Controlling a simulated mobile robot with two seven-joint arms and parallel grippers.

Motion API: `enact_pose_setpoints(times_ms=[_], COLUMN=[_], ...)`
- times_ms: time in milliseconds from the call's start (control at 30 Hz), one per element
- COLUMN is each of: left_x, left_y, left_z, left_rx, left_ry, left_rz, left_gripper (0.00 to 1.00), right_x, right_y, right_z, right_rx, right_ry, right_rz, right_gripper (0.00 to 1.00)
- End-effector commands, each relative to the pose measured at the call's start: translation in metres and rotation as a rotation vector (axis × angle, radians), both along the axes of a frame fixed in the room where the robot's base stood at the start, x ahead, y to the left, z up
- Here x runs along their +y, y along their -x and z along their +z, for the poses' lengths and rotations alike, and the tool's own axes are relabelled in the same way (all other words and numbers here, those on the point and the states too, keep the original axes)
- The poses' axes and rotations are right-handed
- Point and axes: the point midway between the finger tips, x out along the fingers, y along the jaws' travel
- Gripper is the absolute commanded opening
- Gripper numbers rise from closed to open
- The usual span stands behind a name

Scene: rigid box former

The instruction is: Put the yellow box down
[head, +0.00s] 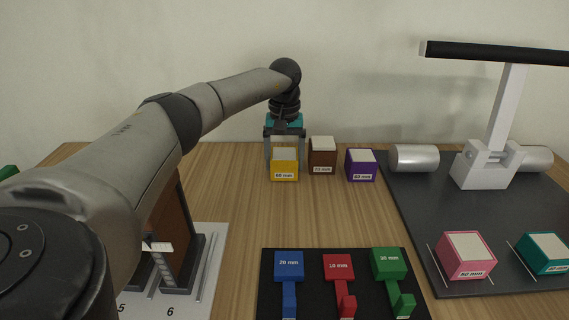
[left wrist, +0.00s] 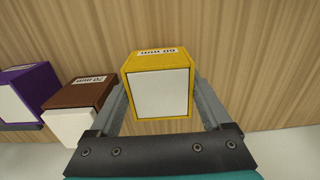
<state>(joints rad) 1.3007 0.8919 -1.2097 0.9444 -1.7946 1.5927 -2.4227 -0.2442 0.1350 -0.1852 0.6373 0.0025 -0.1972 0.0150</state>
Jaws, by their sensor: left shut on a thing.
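The yellow box (head: 285,165) has a white top and a "60 mm" label. It is at the back of the wooden table, left of the brown box. My left gripper (head: 285,150) comes down over it from above and is shut on it. In the left wrist view the yellow box (left wrist: 158,88) sits between the two grey fingers of the left gripper (left wrist: 160,105). The box looks upright and close to the table; I cannot tell whether it touches the surface. My right gripper is not in view.
A brown box (head: 322,156) stands close to the right, then a purple box (head: 361,165). A dark mat (head: 470,215) at the right holds pink (head: 465,255) and teal (head: 546,255) boxes. Blue, red and green gauges lie on a black mat (head: 318,300) in front. Wood between is clear.

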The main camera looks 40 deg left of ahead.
Motion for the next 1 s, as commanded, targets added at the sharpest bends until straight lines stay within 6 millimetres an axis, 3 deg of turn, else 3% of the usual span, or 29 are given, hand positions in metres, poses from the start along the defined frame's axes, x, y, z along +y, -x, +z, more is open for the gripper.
enact_pose_setpoints(times_ms=[367,400,533,833,1000], left_x=[0.000,0.000,0.000,0.000,0.000], left_y=[0.000,0.000,0.000,-0.001,-0.001], left_z=[-0.004,-0.004,-0.004,-0.001,0.024], left_rx=[-0.001,-0.001,-0.001,-0.003,-0.006], left_ry=[0.000,0.000,0.000,0.000,0.000], left_rz=[0.000,0.000,0.000,0.000,0.000], left_gripper=[0.18,0.85,1.00,1.00,1.00], right_x=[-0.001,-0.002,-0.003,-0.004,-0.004], right_y=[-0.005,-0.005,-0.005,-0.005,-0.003], right_z=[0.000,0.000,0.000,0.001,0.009], right_rx=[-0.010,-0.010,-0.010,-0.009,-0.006], right_ry=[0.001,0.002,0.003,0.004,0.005], right_rz=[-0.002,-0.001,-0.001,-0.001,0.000], right_gripper=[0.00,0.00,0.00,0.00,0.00])
